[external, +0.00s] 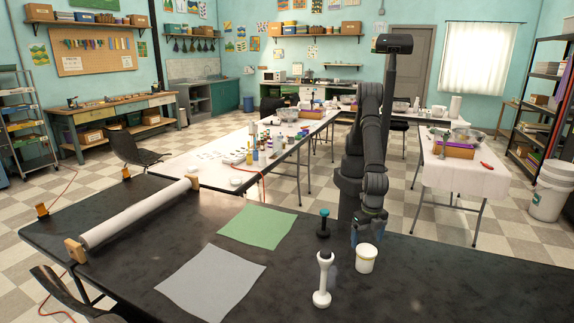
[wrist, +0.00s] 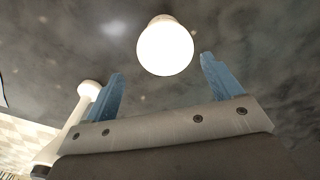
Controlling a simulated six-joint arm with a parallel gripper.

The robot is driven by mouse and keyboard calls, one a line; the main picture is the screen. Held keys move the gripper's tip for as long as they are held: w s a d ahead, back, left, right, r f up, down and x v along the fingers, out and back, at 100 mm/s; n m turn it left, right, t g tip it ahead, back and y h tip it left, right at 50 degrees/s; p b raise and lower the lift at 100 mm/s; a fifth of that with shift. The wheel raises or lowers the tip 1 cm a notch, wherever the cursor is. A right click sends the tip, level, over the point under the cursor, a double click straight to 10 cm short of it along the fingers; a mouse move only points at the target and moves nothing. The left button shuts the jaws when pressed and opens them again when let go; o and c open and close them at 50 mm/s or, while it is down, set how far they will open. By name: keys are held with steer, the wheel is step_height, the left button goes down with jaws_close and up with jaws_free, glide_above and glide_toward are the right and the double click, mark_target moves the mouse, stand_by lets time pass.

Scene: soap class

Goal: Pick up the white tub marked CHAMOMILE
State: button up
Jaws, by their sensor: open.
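My gripper (external: 368,232) is just above and behind the tub in the external view. In the wrist view my gripper (wrist: 161,66) has its two blue fingers spread wide, with the tub beyond and between their tips. Nothing is held, and no contact with the tub shows.
A white dumbbell-shaped stand (external: 322,282) is close left of the tub; a dark one with a teal top (external: 323,224) stands behind it. A green sheet (external: 257,226), a grey sheet (external: 210,283) and a white roll (external: 135,214) lie farther left. The table right of the tub is clear.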

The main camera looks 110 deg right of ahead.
mark_target(365, 251)
step_height(365, 251, down, 6)
steer(key=shift+r, duration=0.1)
steer(key=f, duration=0.5)
steer(key=shift+s, duration=0.4)
steer(key=c, duration=0.9)
